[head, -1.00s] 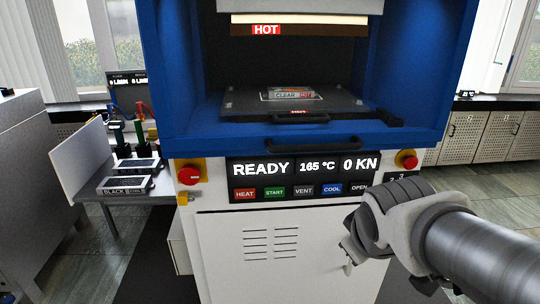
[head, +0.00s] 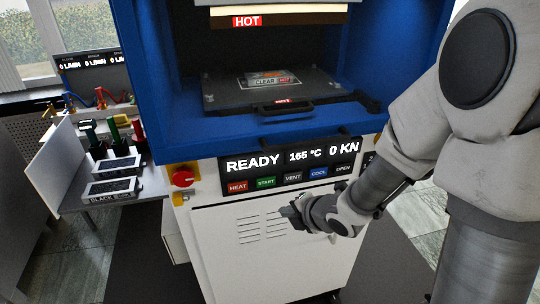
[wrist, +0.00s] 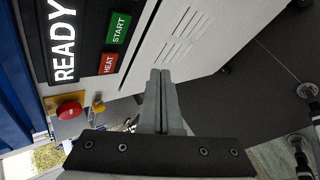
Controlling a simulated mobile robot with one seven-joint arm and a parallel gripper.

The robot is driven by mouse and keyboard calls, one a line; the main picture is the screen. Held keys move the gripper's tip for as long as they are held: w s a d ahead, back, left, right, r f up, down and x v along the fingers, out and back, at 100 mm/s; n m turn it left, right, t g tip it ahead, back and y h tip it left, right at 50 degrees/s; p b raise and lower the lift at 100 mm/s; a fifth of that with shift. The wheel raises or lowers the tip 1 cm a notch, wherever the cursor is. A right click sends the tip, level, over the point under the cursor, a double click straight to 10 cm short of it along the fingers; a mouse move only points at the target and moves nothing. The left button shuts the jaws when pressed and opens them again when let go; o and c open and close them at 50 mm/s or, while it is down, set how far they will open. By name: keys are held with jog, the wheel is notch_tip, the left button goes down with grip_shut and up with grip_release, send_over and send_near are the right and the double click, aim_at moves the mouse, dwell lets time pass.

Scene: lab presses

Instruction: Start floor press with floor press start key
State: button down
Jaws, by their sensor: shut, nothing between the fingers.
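The floor press (head: 171,100) is blue above and white below. Its panel display (head: 290,157) reads READY, 165 °C and 0 KN. Below the display is a row of keys: red HEAT, green START, VENT, blue COOL and OPEN. The green START key (head: 266,182) is in clear view; it also shows in the wrist view (wrist: 118,28). My gripper (head: 286,212) is shut and empty in front of the white door, a little below the key row and apart from START. In the wrist view its closed fingertips (wrist: 160,74) point past the panel, beside the START key.
A red stop button (head: 182,178) sits left of the panel. The press chamber is open, with a plate labelled CLEAR (head: 264,80) and a HOT sign (head: 247,21). A side table (head: 150,184) with labelled boxes stands at left. Floor is free at right.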

aim_at(266, 181)
jog(key=shift+s+a+f+n+y, duration=0.15)
jog(key=shift+a+n+y, duration=0.25)
jog(key=shift+a+n, duration=0.25)
jog(key=w+a+p, duration=0.2)
jog(key=w, duration=0.6)
jog(key=shift+w+a, duration=0.15)
jog(key=shift+w, duration=0.15)
jog(key=shift+w, duration=0.15)
dwell(1.7)
jog(key=shift+w+a, duration=0.15)
jog(key=shift+w, duration=0.1)
